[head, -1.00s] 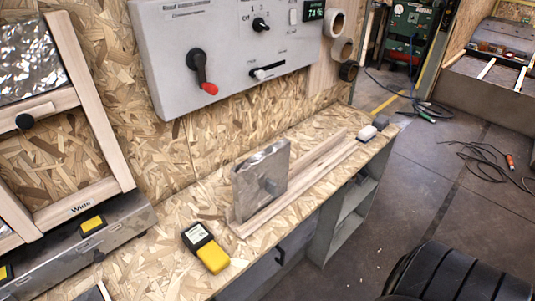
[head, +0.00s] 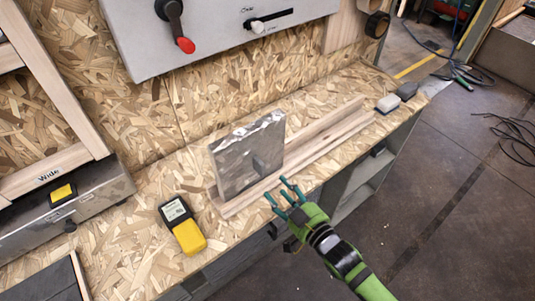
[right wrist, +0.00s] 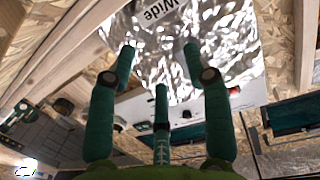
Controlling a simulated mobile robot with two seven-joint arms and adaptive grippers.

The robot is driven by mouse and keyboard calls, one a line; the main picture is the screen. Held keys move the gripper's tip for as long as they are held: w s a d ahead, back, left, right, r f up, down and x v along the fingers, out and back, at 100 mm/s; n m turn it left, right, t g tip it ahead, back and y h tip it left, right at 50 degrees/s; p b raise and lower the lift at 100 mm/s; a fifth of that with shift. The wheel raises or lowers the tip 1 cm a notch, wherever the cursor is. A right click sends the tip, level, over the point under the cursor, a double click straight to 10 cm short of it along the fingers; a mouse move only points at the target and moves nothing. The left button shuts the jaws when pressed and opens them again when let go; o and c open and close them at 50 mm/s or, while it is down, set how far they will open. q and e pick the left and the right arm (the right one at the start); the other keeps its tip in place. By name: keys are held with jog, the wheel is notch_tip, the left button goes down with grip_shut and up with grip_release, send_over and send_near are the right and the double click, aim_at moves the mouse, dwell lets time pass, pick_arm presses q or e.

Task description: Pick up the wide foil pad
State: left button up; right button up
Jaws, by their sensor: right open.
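The wide foil pad (head: 240,160) is a square grey slab with a foil edge. It stands upright in a wooden rack (head: 325,137) on the workbench, with a small knob on its near face in the head view. In the right wrist view a crinkled silver foil surface marked "Wide" (right wrist: 215,45) fills the top middle. My right gripper (head: 281,197) has green fingers spread open and empty, just in front of the pad and rack at the bench's front edge. In the right wrist view its fingers (right wrist: 160,62) point toward the foil. My left gripper is out of view.
A yellow and black handheld device (head: 183,226) lies on the bench left of the rack. A wooden frame labelled Wide (head: 85,85) leans at the left. A grey control box (head: 215,30) hangs above. Two small blocks (head: 388,104) sit at the bench's far right.

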aim_at(263, 169)
jog(key=r, duration=0.1)
jog(key=a+r+y, duration=0.1)
jog(key=shift+r+n+t, duration=0.3)
jog(key=shift+y, duration=0.3)
jog(key=p+x, duration=0.2)
jog(key=x, duration=0.4)
jog(key=shift+w+r, duration=0.15)
jog(key=shift+w, duration=0.2)
jog(key=shift+w+a, duration=0.15)
jog(key=shift+w, duration=0.05)
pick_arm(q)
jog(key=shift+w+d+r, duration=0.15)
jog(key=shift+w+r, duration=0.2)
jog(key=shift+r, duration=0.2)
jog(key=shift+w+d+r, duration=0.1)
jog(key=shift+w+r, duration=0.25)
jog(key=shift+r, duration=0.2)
pick_arm(e)
grip_shut()
